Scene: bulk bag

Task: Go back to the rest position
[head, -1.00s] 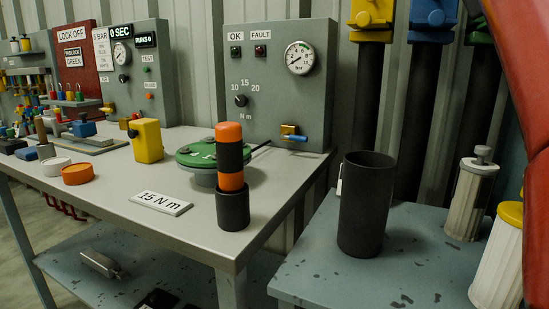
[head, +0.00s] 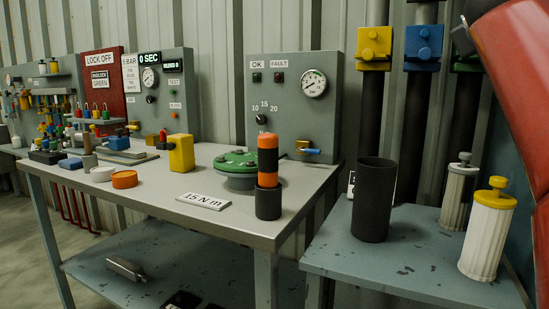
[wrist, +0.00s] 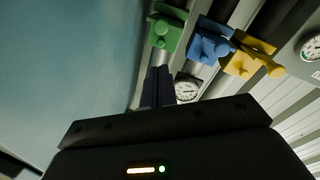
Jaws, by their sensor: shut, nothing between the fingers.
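In the wrist view my gripper (wrist: 158,88) shows its two dark fingers together, shut and empty. They point toward the wall, below a green valve block (wrist: 163,33) in the picture. My gripper is out of the head view, where only a red part of my arm shows at the right edge.
A grey workbench (head: 150,205) holds an orange and black tool in a black holder (head: 268,203), a green-topped flange (head: 236,161) and a yellow block (head: 181,152). A lower side table (head: 420,245) holds a black cup (head: 374,200) and a yellow-capped filter (head: 487,235).

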